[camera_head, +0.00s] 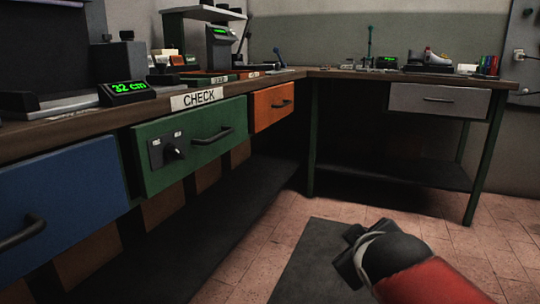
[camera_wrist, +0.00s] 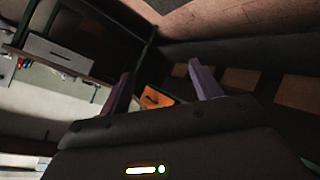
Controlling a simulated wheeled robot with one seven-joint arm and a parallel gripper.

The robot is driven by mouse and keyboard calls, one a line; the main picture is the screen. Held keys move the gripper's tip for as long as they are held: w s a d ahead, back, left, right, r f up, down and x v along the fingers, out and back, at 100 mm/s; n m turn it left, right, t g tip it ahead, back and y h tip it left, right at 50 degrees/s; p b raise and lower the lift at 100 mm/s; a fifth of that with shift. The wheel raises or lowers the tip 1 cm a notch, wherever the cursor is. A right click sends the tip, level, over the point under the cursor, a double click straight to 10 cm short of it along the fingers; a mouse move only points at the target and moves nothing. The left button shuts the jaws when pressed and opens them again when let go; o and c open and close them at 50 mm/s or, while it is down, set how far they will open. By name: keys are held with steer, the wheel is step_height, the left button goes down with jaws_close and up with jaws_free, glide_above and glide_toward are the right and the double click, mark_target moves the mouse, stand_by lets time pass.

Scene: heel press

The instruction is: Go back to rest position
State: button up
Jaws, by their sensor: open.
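My gripper (camera_head: 350,258) is at the lower right of the head view, above the floor and a dark mat. It is clear of the workbench. In the wrist view my gripper (camera_wrist: 160,85) shows two fingers spread apart with nothing between them. The wrist view is tilted, and the orange drawer (camera_wrist: 155,98) shows beyond the gap between the fingers.
The workbench (camera_head: 60,128) runs along the left with blue (camera_head: 65,195), green (camera_head: 195,145) and orange (camera_head: 271,107) drawers, all shut. A second bench at the back has a grey drawer (camera_head: 440,100). The dark mat (camera_head: 315,265) and tiled floor are clear.

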steer(key=s+f+m+g+y, duration=0.1)
steer(key=s+f+m+g, duration=0.5)
steer(key=s+f, duration=0.55)
step_height(320, 180, up, 15)
steer(key=s+m+p, duration=0.1)
steer(key=s+p, duration=0.1)
steer(key=p, duration=1.1)
steer(key=shift+a+y, duration=0.3)
steer(key=shift+s+f, duration=0.1)
steer(key=shift+c, duration=0.4)
